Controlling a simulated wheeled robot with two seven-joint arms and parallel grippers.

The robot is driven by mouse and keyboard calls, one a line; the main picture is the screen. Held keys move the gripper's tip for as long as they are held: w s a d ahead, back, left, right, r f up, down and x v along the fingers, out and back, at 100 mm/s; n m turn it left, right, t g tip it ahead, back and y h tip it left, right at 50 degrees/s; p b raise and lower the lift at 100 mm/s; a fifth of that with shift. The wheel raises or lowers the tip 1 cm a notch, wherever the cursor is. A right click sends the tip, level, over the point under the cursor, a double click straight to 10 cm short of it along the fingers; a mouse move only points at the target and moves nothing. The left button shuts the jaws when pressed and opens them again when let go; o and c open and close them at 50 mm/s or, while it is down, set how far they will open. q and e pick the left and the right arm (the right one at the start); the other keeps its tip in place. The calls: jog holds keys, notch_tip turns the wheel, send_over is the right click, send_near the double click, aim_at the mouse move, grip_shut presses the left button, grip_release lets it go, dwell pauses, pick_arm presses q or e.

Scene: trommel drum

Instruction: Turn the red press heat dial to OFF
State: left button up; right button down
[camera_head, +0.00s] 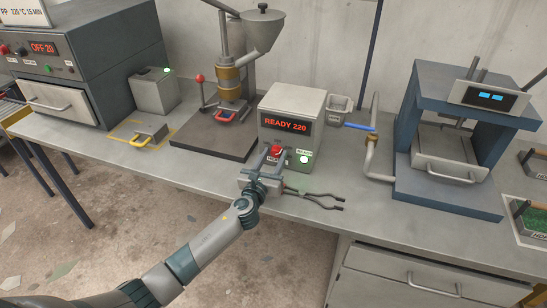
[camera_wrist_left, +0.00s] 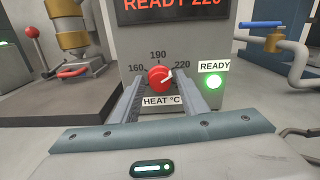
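The red heat dial (camera_head: 277,150) is on the front of a grey box (camera_head: 290,103) whose display reads READY 220. In the left wrist view the dial (camera_wrist_left: 158,77) sits above a HEAT °C label, with marks 160, 190 and 220 around it; its white pointer is turned toward 220. No OFF mark can be made out, as the lower sides of the dial are partly covered. My left gripper (camera_head: 267,158) is open, its fingers (camera_wrist_left: 163,92) to either side of the dial. Contact with it cannot be told. My right gripper is not in view.
A green READY lamp (camera_wrist_left: 211,82) glows right of the dial. Dark tongs (camera_head: 318,198) lie on the bench to the right of my gripper. A blue-handled valve pipe (camera_head: 371,155) and a blue press (camera_head: 405,165) stand further right; a hopper machine (camera_head: 232,80) stands left.

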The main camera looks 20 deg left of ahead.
pick_arm(q)
jog(key=c, duration=0.8)
jog(key=shift+o, duration=0.2)
